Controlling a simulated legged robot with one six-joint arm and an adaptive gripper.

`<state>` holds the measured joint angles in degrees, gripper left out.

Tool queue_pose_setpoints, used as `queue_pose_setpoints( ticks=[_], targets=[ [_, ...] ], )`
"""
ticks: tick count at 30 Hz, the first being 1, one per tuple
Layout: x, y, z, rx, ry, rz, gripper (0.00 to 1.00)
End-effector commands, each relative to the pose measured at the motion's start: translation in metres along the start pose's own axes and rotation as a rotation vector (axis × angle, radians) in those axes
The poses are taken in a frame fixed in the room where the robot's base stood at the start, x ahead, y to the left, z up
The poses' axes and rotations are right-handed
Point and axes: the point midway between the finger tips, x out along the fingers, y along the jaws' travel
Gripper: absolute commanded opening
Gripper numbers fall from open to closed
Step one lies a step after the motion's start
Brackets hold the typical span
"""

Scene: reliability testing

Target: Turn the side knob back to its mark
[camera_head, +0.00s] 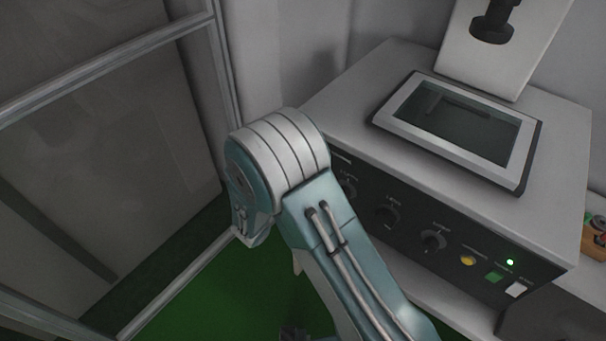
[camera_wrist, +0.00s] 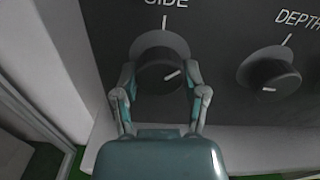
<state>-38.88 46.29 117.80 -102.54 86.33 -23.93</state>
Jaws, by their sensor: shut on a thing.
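In the wrist view the dark side knob (camera_wrist: 154,82) sits on the black panel under the label SIDE. Its white pointer line slants to the right and slightly up. A white mark (camera_wrist: 164,22) stands on the panel straight above the knob, so line and mark are out of line. My gripper (camera_wrist: 160,72) has one finger on each side of the knob and is shut on it. In the head view my arm hides the gripper, and I cannot make out the side knob there.
A DEPTH knob (camera_wrist: 270,76) sits just right of the side knob. The grey machine (camera_head: 350,90) carries a framed dark window (camera_head: 450,130), and its front has further knobs, a yellow button (camera_head: 468,260) and a lit green lamp (camera_head: 510,262). A framed panel (camera_head: 90,150) stands at left.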

Motion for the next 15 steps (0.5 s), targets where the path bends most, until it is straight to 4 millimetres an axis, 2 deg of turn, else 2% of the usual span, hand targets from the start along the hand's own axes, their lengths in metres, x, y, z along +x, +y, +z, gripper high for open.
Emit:
queue_pose_setpoints(
  ticks=[15],
  targets=[
    [0.0001, 0.0037, 0.0035, -0.475, -0.008, 0.005, 0.08]
  ],
)
